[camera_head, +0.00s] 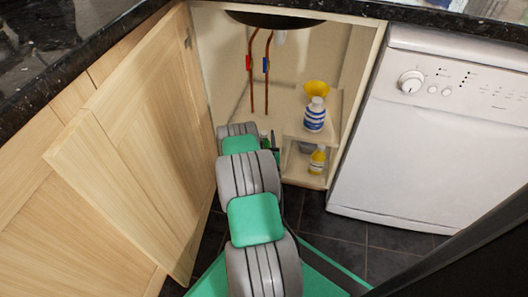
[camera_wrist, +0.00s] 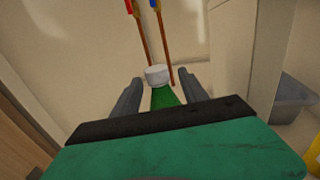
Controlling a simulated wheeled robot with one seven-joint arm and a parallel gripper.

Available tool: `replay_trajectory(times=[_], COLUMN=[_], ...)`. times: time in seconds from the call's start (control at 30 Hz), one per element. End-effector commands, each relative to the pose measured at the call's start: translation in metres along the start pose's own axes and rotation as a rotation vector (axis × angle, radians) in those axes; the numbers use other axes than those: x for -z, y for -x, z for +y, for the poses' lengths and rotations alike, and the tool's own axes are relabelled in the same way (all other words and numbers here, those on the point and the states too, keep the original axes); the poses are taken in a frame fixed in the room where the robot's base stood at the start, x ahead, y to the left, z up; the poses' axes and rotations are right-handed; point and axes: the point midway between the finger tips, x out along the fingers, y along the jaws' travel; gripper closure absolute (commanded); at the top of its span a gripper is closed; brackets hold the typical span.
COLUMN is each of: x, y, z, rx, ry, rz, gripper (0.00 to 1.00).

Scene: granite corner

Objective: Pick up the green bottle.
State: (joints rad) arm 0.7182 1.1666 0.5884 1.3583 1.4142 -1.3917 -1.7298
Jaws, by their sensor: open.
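The green bottle (camera_wrist: 164,97) with a white cap (camera_wrist: 157,75) shows in the wrist view. My gripper (camera_wrist: 157,84) is open, with one finger on each side of the bottle's neck and cap. Gaps show between the fingers and the bottle. The lower part of the bottle is hidden behind my gripper's body. In the head view my arm reaches into the open corner cupboard and mostly hides the gripper and the bottle.
A yellow bottle (camera_head: 317,160) is below. Copper pipes (camera_head: 252,80) rise behind. The open door (camera_head: 142,135) is left, a white dishwasher (camera_head: 430,140) right.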

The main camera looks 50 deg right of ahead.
Motion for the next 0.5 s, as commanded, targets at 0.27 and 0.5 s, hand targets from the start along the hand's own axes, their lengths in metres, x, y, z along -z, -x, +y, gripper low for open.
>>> replay_trajectory(times=[0.27,0.5], x=[0.000,0.000], y=[-0.023,-0.028], z=[-0.001,-0.001], rx=[0.002,0.000], ry=[-0.001,0.001], rz=[0.001,0.001], gripper=[0.49,0.49])
